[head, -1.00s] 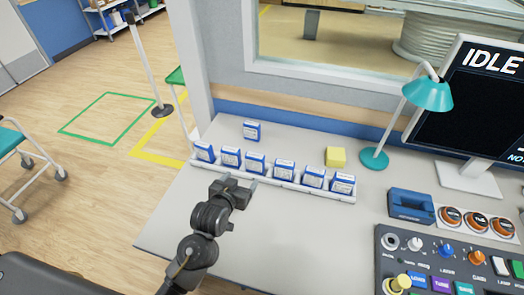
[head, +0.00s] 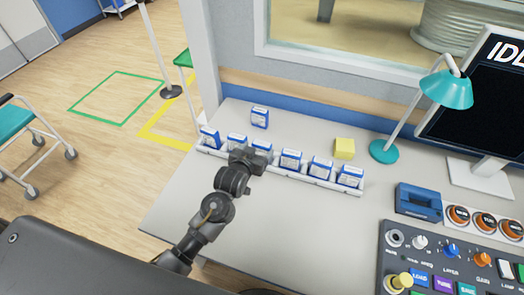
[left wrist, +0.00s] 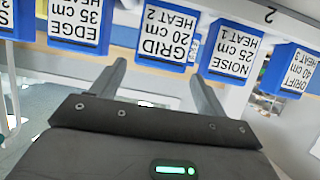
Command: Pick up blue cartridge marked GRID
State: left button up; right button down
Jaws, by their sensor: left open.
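The blue cartridge marked GRID (left wrist: 166,38) has a white label, upside down at the top middle of the left wrist view. In the head view it appears to be the third cartridge from the left (head: 262,146), partly covered by my gripper. My left gripper (left wrist: 160,70) is open and empty. Its fingertips point at the GRID cartridge, one toward each side of it, and I cannot tell how much gap is left. In the head view the left gripper (head: 254,158) is at the near side of the row. My right gripper is out of view.
Neighbouring cartridges marked EDGE (left wrist: 80,25) and NOISE (left wrist: 230,50) stand close on either side, in a white rack (head: 310,181). A lone cartridge (head: 259,117) and a yellow block (head: 344,148) are behind. A teal lamp (head: 446,90) and control panel (head: 450,260) are right.

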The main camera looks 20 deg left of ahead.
aim_at(261, 146)
pick_arm(q)
jog(key=shift+w+d, duration=0.1)
jog(key=shift+w, duration=0.35)
jog(key=p+x, duration=0.1)
jog(key=x, duration=0.3)
jog(key=shift+f, duration=0.15)
jog(key=c, duration=0.8)
